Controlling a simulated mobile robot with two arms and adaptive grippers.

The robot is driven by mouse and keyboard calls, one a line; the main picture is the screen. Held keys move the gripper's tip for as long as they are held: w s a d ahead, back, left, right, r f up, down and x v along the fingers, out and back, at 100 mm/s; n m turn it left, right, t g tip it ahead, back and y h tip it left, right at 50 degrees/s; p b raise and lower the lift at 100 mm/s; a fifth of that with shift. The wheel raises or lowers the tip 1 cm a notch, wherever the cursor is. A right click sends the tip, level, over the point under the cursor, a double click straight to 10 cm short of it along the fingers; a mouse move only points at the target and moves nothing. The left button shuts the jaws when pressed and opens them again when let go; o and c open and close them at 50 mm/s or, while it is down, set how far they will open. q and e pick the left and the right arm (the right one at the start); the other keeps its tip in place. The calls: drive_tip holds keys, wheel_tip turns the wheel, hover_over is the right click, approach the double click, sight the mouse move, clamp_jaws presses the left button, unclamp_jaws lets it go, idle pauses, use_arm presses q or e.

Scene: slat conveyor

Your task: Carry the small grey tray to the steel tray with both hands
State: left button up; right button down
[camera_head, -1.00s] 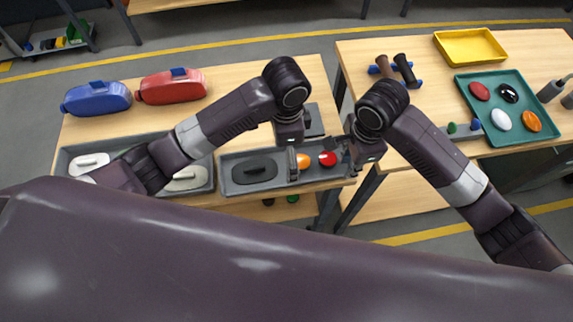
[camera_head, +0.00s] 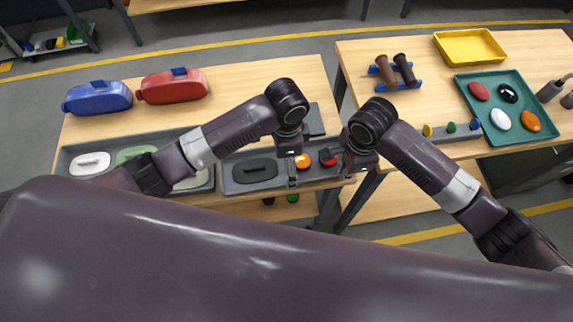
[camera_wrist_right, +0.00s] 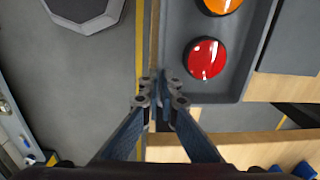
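A grey tray (camera_head: 228,187) lies along the near edge of the left table. It holds a dark grey oval piece (camera_head: 254,171), an orange dome (camera_head: 303,161) and a red dome (camera_head: 328,158). My right gripper (camera_head: 347,168) is at the tray's near right corner. In the right wrist view its fingertips (camera_wrist_right: 160,90) are close together over the tray's near wall, with a narrow gap; contact is unclear. My left gripper (camera_head: 292,176) points down at the tray's near side, left of the orange dome; its finger gap is hidden. A flat dark grey panel (camera_head: 314,119) lies behind the tray; I cannot tell whether it is the steel tray.
Another grey tray (camera_head: 63,163) with several lids lies to the left. Blue (camera_head: 97,99) and red (camera_head: 172,87) cases stand behind it. The right table, across a gap, holds a teal tray (camera_head: 520,82), a yellow tray (camera_head: 470,46) and a peg strip (camera_head: 438,134).

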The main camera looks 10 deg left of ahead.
use_arm(q)
drive_tip(key=c, duration=0.4)
drive_tip(key=shift+r, duration=0.1)
use_arm(e)
drive_tip(key=shift+r, duration=0.1)
use_arm(q)
drive_tip(key=shift+w+r+p, duration=0.1)
drive_tip(key=shift+r+p, duration=0.3)
drive_tip(key=shift+p, duration=0.1)
use_arm(e)
drive_tip(key=shift+w+r, duration=0.1)
drive_tip(key=shift+r, duration=0.35)
use_arm(q)
wheel_tip(320, 180, up, 4)
drive_tip(key=p, duration=0.4)
use_arm(e)
wheel_tip(320, 180, up, 4)
drive_tip(key=shift+r, duration=0.1)
